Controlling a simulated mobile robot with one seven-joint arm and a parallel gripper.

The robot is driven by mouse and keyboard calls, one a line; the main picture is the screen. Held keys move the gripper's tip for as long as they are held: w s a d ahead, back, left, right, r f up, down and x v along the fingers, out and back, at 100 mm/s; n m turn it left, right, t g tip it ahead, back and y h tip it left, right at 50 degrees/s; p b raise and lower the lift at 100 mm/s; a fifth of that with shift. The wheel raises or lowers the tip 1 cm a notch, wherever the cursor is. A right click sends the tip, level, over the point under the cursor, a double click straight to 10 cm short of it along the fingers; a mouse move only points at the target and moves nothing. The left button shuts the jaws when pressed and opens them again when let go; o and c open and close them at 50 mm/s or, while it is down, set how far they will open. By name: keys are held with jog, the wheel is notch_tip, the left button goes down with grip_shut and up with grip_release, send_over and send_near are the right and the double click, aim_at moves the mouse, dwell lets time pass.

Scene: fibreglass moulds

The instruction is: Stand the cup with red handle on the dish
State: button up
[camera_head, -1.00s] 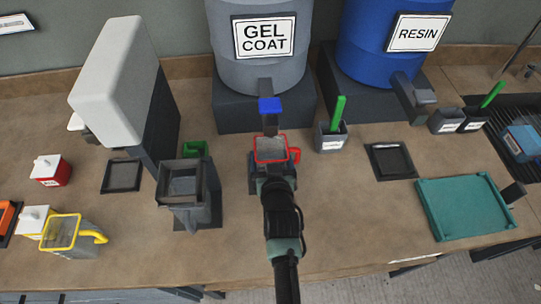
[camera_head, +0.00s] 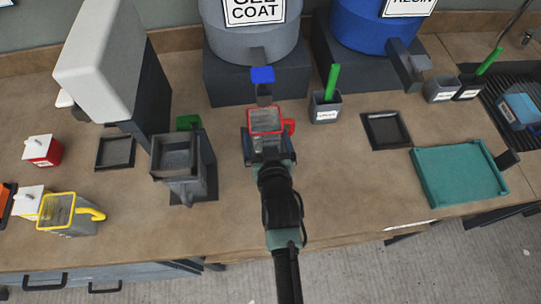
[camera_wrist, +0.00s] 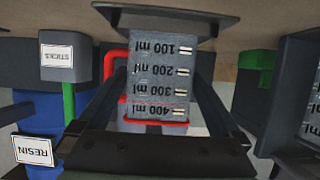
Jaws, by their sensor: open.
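The clear cup with red rim and red handle (camera_head: 267,121) stands upright beneath the blue-topped tap of the gel coat drum. In the wrist view, which is upside down, the cup (camera_wrist: 160,75) shows its 100 to 400 ml marks and stands on or just over a dark plate (camera_wrist: 150,17). My gripper (camera_head: 268,152) is at the cup's near side, open, with one finger on each side of it; contact is not clear. Two dark, shallow square dishes are in view, one right of the cup (camera_head: 386,131) and one at left (camera_head: 115,153); which one is meant is unclear.
A grey holder with a green stick (camera_head: 326,106) stands close right of the cup. A dark grey stand (camera_head: 178,170) is at left. A yellow-handled cup (camera_head: 68,213) and a teal tray (camera_head: 460,178) lie farther out.

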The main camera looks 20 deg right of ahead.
jog(key=v, duration=0.8)
jog(key=shift+s+r, duration=0.2)
jog(key=shift+s, duration=0.15)
